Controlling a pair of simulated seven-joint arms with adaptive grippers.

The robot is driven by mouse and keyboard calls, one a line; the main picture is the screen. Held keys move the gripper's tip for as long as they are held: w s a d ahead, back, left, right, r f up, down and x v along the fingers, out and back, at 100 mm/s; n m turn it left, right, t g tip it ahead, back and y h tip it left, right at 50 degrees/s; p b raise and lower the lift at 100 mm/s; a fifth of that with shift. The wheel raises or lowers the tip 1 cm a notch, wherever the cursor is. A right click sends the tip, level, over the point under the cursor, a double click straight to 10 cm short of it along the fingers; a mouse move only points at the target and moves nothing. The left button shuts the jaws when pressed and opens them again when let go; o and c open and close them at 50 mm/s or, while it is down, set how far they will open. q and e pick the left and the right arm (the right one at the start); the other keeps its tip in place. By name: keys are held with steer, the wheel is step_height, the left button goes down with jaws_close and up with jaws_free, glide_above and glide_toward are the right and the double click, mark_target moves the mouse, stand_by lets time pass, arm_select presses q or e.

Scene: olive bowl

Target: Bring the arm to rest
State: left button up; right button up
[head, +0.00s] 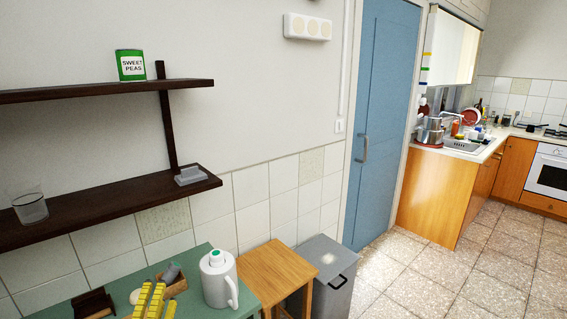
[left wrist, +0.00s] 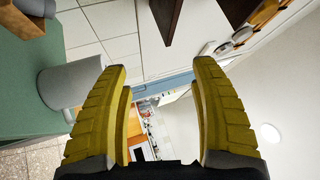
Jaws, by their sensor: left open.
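My left gripper (head: 156,290) shows at the bottom left of the head view, its yellow fingers in front of the green table (head: 195,262). In the left wrist view its two yellow fingers (left wrist: 160,65) stand wide apart with nothing between them. That view is turned on its side and looks past the fingertips towards the room. My right gripper is in neither view.
A white jug (head: 218,280) stands on the table, right of the gripper. A small wooden box (head: 178,285) and a dark brown object (head: 93,304) are near the fingers. Dark shelves (head: 100,208) hang above. A wooden stool (head: 277,268) and grey bin (head: 325,270) stand right.

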arm_select(q)
steer(key=s+a+f+n+g+y, duration=0.3)
steer(key=s+f+n+g, duration=0.15)
steer(key=f, duration=0.25)
steer(key=s+a+f+n+g+y, duration=0.2)
steer(key=s+f+n+g, duration=0.2)
steer(key=s+f, duration=0.25)
steer(key=s+d+f+n+g+h, duration=0.1)
steer(key=s+d+f+n+g, duration=0.1)
steer(key=s+f+g, duration=0.7)
steer(key=s+d+f+h, duration=0.1)
steer(key=s+d+f, duration=0.1)
steer(key=f, duration=0.9)
steer(key=s+d+f+h, duration=0.1)
steer(key=s+d+f, duration=0.1)
steer(key=f, duration=0.8)
steer(key=s+d+f+h, duration=0.1)
steer(key=d+f, duration=0.1)
steer(key=f, duration=0.9)
steer(key=s+f+n+g+h, duration=0.1)
steer(key=s+f+n+g, duration=0.1)
steer(key=s+f, duration=1.9)
steer(key=shift+s+a+f+n+g+h, duration=0.15)
steer(key=shift+s+f+n+g+h, duration=0.2)
steer(key=shift+s+n, duration=0.5)
